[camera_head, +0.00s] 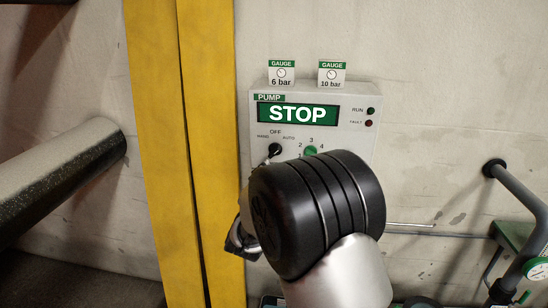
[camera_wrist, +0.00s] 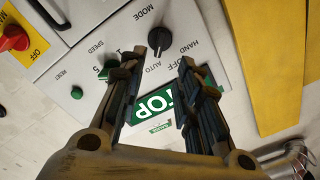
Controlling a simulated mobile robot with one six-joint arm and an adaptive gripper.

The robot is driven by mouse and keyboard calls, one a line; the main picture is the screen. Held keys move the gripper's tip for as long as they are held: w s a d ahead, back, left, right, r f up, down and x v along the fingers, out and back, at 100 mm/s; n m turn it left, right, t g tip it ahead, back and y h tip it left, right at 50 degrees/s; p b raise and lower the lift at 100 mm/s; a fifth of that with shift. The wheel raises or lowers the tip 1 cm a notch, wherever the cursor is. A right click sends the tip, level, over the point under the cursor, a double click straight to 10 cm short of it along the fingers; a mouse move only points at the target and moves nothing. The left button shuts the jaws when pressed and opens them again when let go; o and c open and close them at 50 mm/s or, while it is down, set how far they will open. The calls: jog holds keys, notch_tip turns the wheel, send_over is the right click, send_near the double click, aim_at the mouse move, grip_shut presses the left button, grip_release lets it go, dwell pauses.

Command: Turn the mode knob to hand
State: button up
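The mode knob (camera_head: 275,150) is a small black knob on the grey pump panel (camera_head: 259,104), below the STOP display, with HAND at its left, OFF above and AUTO at its right. In the wrist view the mode knob (camera_wrist: 160,38) lies just beyond the fingertips. Its bar seems to point towards AUTO, but it is small. My gripper (camera_wrist: 161,58) is open and empty, its fingers apart on either side of the line to the knob; I see no contact. In the head view my dark arm joint hides the panel's lower part and most of the gripper.
A green speed knob (camera_head: 311,151) sits close right of the mode knob. A green reset button (camera_wrist: 76,92) and a red switch (camera_wrist: 14,40) show in the wrist view. A yellow upright (camera_head: 205,130) stands left of the panel; a grey pipe (camera_head: 525,205) is at right.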

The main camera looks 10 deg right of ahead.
aim_at(273, 155)
jog(key=b+x, duration=0.1)
jog(key=x, duration=1.1)
jog(key=shift+w, duration=0.2)
jog(key=shift+c, duration=0.3)
grip_shut()
